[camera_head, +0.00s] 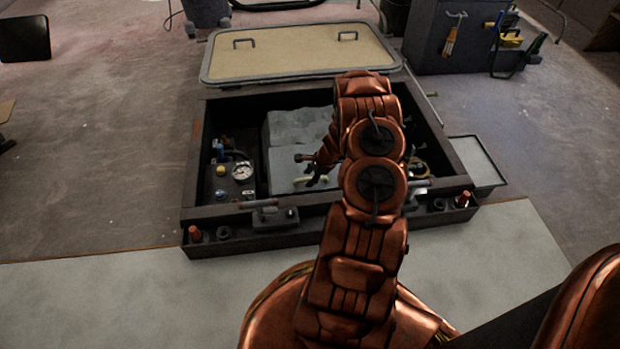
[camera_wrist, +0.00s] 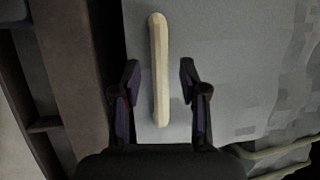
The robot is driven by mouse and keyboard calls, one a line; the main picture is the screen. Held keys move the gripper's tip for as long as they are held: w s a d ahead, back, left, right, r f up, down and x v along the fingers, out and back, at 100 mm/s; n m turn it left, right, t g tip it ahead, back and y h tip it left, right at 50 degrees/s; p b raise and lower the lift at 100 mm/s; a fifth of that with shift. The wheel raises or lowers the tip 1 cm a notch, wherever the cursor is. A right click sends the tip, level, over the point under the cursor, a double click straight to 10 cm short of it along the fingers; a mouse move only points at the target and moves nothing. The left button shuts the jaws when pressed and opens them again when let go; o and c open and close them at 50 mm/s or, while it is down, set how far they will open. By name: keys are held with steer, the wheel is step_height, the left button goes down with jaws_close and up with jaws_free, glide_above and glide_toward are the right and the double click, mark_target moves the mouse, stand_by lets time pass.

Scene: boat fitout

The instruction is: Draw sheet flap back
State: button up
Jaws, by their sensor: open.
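A grey sheet (camera_head: 283,165) lies inside the open hatch box, with a raised part further back. A pale cream bar (camera_wrist: 158,45) lies on the grey sheet in the wrist view and also shows in the head view (camera_head: 318,181). I cannot tell whether the bar is fixed to the sheet. My gripper (camera_wrist: 160,76) is open, with one dark finger on each side of the bar and visible gaps to both. In the head view my arm hides the right part of the sheet.
The hatch box rim (camera_head: 240,217) surrounds the sheet. A round gauge (camera_head: 242,171) stands left of it inside. The beige hatch lid (camera_head: 290,55) lies behind the box. Clamps and orange plugs sit along the front edge. A grey tray (camera_head: 476,160) is at the right.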

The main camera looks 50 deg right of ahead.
jaws_close()
stand_by(0.4)
stand_by(0.4)
